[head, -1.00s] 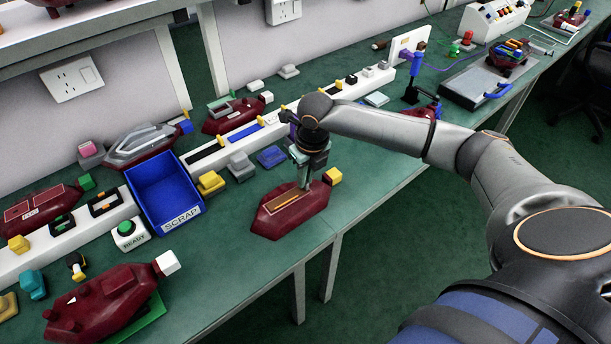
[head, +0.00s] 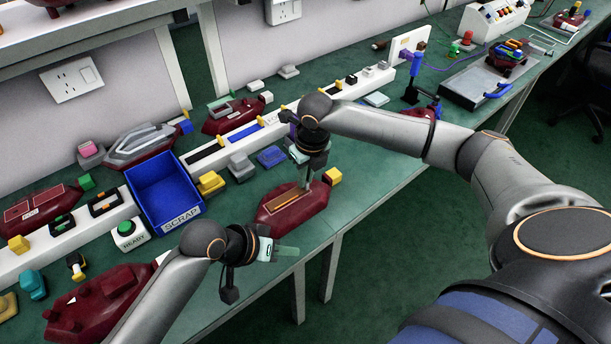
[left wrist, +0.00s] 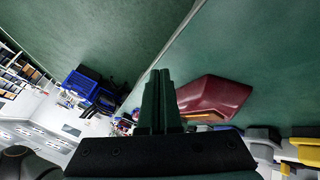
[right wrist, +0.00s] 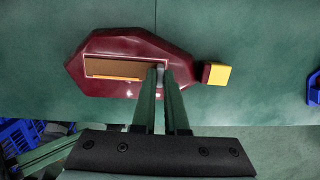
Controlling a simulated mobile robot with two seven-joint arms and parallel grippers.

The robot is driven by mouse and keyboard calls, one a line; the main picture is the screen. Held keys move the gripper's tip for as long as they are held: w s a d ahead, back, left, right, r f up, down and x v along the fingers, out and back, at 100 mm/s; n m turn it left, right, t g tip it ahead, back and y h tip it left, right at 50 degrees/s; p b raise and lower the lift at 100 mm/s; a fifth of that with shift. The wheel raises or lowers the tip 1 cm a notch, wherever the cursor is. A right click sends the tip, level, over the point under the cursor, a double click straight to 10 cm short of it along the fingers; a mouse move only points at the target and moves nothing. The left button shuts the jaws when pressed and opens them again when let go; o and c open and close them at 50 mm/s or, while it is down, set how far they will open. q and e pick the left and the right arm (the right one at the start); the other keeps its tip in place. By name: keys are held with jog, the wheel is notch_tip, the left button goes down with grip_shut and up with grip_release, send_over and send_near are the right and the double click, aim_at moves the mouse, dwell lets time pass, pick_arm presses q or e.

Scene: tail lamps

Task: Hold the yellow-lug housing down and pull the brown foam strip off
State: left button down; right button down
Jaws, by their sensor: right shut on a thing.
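The yellow-lug housing (head: 316,207) is a dark red body lying on the green bench near its front edge. Its yellow lug (head: 332,176) sticks out at the far right end; the lug also shows in the right wrist view (right wrist: 217,75). The brown foam strip (right wrist: 112,69) lies in the long recess on top. My right gripper (right wrist: 164,72) is shut on the lug-side end of the strip, partly hidden by the fingers. My left gripper (head: 292,252) is shut and empty, over the bench's front edge, apart from the housing (left wrist: 215,97).
A blue scrap bin (head: 165,192) stands left of the housing, with a green ready button (head: 127,230) beside it. Grey, yellow and blue blocks sit behind the housing. Another dark red housing (head: 95,300) lies at lower left, partly behind my left arm.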

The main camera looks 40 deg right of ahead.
aim_at(284, 215)
pick_arm(q)
jog(key=w+d+r+m+y, duration=0.1)
jog(key=w+d+r+m, duration=0.3)
jog(key=w+r+m, duration=0.4)
jog(key=shift+n+t, duration=0.3)
jog(key=shift+n, duration=0.2)
jog(key=shift+w+a+f, duration=0.1)
jog(key=shift+w+f, duration=0.1)
jog(key=shift+f, duration=0.85)
jog(key=shift+w+a+f, duration=0.1)
jog(key=shift+w+f, duration=0.05)
jog(key=shift+f, duration=0.85)
jog(key=shift+w+a+f, duration=0.1)
jog(key=shift+w+f, duration=0.1)
jog(key=shift+f, duration=0.85)
jog(key=shift+d+f, duration=0.1)
jog(key=shift+f, duration=0.65)
jog(key=shift+f, duration=0.15)
